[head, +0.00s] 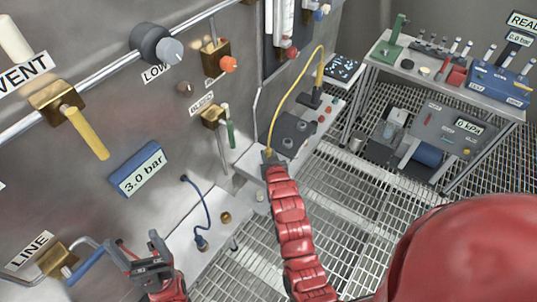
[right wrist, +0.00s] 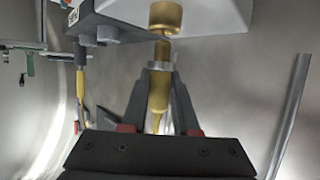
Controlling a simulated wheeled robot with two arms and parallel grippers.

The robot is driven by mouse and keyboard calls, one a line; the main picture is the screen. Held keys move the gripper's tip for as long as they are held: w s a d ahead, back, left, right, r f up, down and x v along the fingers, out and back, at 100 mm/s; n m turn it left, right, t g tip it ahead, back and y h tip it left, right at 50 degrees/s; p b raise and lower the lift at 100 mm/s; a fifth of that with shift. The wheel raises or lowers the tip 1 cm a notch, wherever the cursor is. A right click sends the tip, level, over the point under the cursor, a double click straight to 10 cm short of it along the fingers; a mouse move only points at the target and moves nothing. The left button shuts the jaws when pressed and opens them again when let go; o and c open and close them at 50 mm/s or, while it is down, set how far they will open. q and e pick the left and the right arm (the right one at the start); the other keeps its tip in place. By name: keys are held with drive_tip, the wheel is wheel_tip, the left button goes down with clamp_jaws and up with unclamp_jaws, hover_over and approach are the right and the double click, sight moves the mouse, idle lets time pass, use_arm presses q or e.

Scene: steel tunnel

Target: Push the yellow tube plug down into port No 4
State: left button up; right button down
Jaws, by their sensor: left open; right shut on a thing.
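My right gripper (head: 268,158) is over the white ledge (head: 248,163) by the wall in the head view. In the right wrist view its two fingers (right wrist: 160,82) are shut on the yellow tube plug (right wrist: 157,95), which has a pale collar. The plug's brass stem lines up with a brass port (right wrist: 165,17) on the ledge; I cannot tell how deep it sits. The port's number is not readable. The yellow tube (head: 297,92) loops up from the gripper to a dark block. My left gripper (head: 138,250) is open and empty at the lower left, near the LINE valve.
A blue cable ends in a blue plug (head: 202,243) on the lower ledge, beside a brass port (head: 226,217). A grey box (head: 294,132) stands beyond my right gripper. Wall valves and a 3.0 bar display (head: 139,170) are at left. A bench (head: 445,85) stands at upper right.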

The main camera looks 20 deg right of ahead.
drive_tip(key=shift+f+b, duration=1.2)
drive_tip(key=shift+f, duration=0.35)
drive_tip(key=c, duration=0.6)
unclamp_jaws()
drive_tip(key=shift+s, duration=0.1)
drive_tip(key=p+v, duration=0.6)
drive_tip(key=v, duration=1.1)
drive_tip(key=shift+s, duration=0.1)
